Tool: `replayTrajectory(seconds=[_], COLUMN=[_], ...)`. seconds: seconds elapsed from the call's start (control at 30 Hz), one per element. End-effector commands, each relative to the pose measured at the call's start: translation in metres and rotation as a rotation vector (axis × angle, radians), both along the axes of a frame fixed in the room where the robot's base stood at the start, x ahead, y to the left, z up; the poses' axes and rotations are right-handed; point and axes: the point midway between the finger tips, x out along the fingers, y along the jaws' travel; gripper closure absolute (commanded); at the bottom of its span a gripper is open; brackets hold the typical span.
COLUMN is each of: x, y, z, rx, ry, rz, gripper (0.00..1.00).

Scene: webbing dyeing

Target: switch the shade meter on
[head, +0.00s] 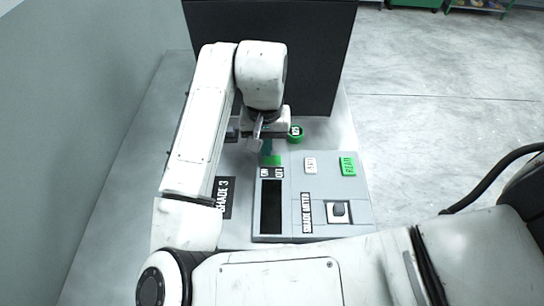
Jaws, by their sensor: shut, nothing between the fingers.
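The shade meter (300,230) is a light grey box on the bench, with a "SHADE METER" label along its face. Small black "ON" and "OFF" labels (272,172) sit side by side near its far left edge. A green part (272,159) shows just beyond these labels, partly hidden by my gripper. My gripper (262,143) is shut and empty, pointing down over or very near this green part. I cannot tell whether it touches it, or the switch position. A dark rectangular strip (271,207) lies nearer me on the meter.
The meter also carries a green "READ" button (347,166), a white button (311,165) and a dark knob in a white square (338,210). A green round item (296,133) stands behind. A dark panel (270,45) rises at the back.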

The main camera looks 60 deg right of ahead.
Motion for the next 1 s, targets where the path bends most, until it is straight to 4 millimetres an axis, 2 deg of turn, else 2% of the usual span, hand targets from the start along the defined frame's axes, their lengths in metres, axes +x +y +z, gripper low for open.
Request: replayTrajectory(seconds=[1.0], x=[-0.0001], y=[-0.0001], z=[-0.0053], rx=[-0.001], ry=[0.001], rz=[0.000], gripper=[1.00])
